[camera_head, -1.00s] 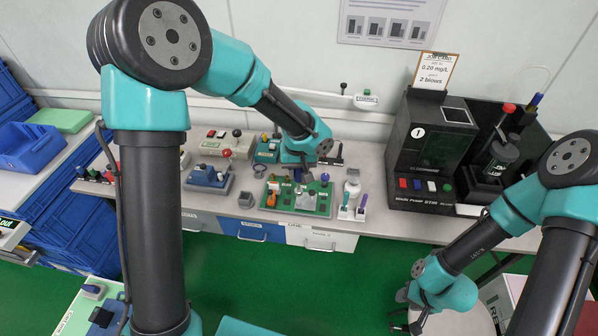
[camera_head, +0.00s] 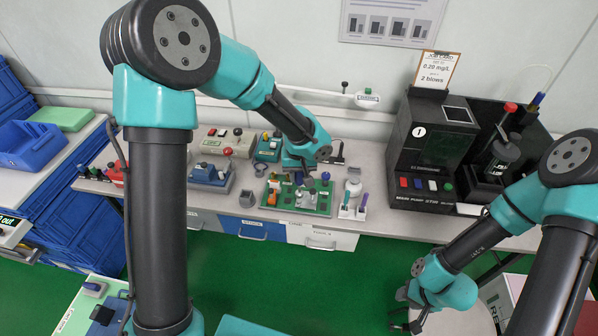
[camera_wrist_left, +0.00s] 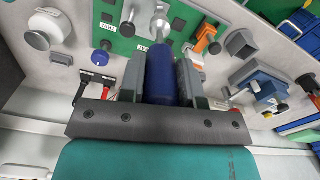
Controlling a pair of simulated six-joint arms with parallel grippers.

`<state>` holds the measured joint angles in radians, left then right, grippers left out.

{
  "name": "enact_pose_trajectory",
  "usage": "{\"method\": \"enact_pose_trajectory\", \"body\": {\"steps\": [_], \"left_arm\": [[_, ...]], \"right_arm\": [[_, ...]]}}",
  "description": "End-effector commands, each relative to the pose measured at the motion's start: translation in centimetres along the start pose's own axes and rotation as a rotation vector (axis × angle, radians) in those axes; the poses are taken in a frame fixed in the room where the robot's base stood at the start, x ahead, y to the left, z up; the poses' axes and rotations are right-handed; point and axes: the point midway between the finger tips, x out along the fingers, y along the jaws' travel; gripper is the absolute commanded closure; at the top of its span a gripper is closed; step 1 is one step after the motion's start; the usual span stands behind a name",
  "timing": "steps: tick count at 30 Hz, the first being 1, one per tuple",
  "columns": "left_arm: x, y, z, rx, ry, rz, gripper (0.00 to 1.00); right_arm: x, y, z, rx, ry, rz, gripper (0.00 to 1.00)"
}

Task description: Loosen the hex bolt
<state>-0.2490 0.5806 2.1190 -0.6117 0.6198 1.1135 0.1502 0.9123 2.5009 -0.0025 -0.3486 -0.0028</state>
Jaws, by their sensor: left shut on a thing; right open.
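My left gripper (camera_head: 300,172) is over the green board (camera_head: 322,207) on the bench and is shut on a blue cylindrical handle. The board also carries an orange-handled part (camera_wrist_left: 206,36) and a blue knob (camera_wrist_left: 101,57). My right gripper (camera_head: 414,322) is open and empty, low at the front right, away from the bench.
A black tester (camera_head: 432,150) stands right of the board.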

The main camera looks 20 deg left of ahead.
Motion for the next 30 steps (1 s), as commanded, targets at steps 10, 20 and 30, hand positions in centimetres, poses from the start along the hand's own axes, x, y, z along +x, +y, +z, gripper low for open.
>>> {"method": "enact_pose_trajectory", "body": {"steps": [10, 20, 30], "left_arm": [[1.4, 0.1, 0.0, 0.003, -0.001, -0.001, 0.94], [2.5, 0.3, 0.0, 0.006, 0.0, 0.0, 0.94], [2.5, 0.3, 0.0, 0.006, 0.0, -0.001, 0.94]], "right_arm": [[0.0, 0.0, 0.0, 0.0, 0.0, 0.0, 0.57], [0.0, 0.0, 0.0, 0.0, 0.0, 0.0, 0.57], [0.0, 0.0, 0.0, 0.0, 0.0, 0.0, 0.57]]}}
